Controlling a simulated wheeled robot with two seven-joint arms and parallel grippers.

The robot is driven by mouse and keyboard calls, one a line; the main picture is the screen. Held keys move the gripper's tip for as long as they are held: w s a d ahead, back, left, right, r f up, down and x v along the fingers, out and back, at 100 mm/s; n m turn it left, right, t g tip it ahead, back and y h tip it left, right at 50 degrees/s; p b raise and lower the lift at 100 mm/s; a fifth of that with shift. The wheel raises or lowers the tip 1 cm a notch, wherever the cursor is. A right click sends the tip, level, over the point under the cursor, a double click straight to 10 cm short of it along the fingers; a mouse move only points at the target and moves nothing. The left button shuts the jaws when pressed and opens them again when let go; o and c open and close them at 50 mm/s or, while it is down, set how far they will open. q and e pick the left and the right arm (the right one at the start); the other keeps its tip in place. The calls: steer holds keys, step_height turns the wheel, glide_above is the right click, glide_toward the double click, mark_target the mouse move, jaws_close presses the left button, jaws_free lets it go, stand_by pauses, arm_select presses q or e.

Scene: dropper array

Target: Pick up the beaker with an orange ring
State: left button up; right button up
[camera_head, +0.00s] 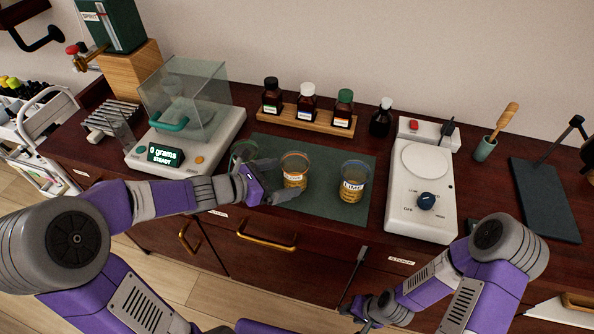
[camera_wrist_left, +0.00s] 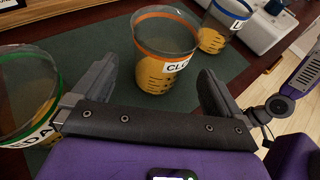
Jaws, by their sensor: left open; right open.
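The beaker with an orange ring (camera_head: 294,170) stands upright on the dark green mat (camera_head: 315,206), between two other beakers. It holds amber liquid and shows in the left wrist view (camera_wrist_left: 165,60) just ahead of the jaws. My left gripper (camera_head: 280,188) is open beside the beaker's lower front. In the left wrist view the two fingers (camera_wrist_left: 155,85) are spread, with the orange-ringed beaker beyond and between them, not gripped. My right gripper (camera_head: 372,312) is low at the front of the bench, open and away from the beakers.
A green-ringed beaker (camera_wrist_left: 30,95) stands left, close to my left gripper. A beaker with a blue ring (camera_head: 354,181) stands right. A balance (camera_head: 190,150), a bottle rack (camera_head: 307,120), a dark bottle (camera_head: 381,117) and a white hotplate (camera_head: 421,200) surround the mat.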

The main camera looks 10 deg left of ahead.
mark_target(284, 180)
arm_select(q)
steer(key=shift+w+d+f, duration=0.2)
steer(key=shift+d+f, duration=0.15)
steer(key=shift+f, duration=0.1)
steer(key=b+x, duration=0.1)
steer(key=x, duration=0.1)
steer(key=b+x, duration=0.1)
steer(key=shift+w+f, duration=0.25)
steer(key=shift+f, duration=0.2)
steer(key=shift+w+d, duration=0.25)
steer(key=shift+d, duration=0.05)
steer(key=c, duration=1.3)
steer(key=shift+c, duration=0.2)
steer(key=shift+r, duration=0.1)
